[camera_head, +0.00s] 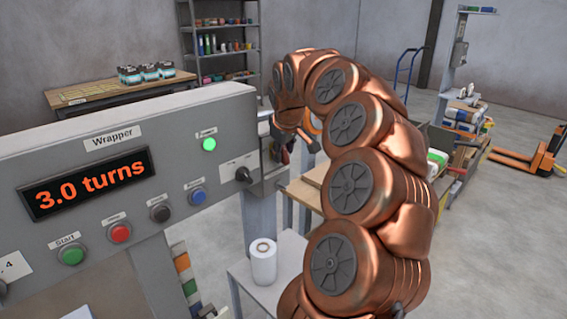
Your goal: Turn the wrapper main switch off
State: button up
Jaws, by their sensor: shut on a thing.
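The wrapper control panel (90,150) stands at the left, with a "Wrapper" label on it. A black rotary knob (243,175) sits at its right end beside a small plate whose text is too small to read; it looks like the main switch. The green lamp (209,144) above is lit and the display (88,183) reads "3.0 turns". My copper arm reaches up on the right.
A green (72,254), a red (120,232), a black (160,213) and a blue button (198,196) line the panel. A white roll (263,262) stands on a low table below. A workbench (130,90) and shelf (222,45) stand behind.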

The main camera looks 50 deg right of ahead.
jog(key=shift+a+f+h+b, duration=0.1)
jog(key=shift+f+h+b, duration=0.1)
jog(key=shift+h+b, duration=1.2)
jog(key=shift+r+n+b, duration=0.15)
jog(key=shift+n+b, duration=0.15)
jog(key=shift+b, duration=0.45)
jog(key=o, duration=0.8)
jog(key=shift+r, duration=4.95)
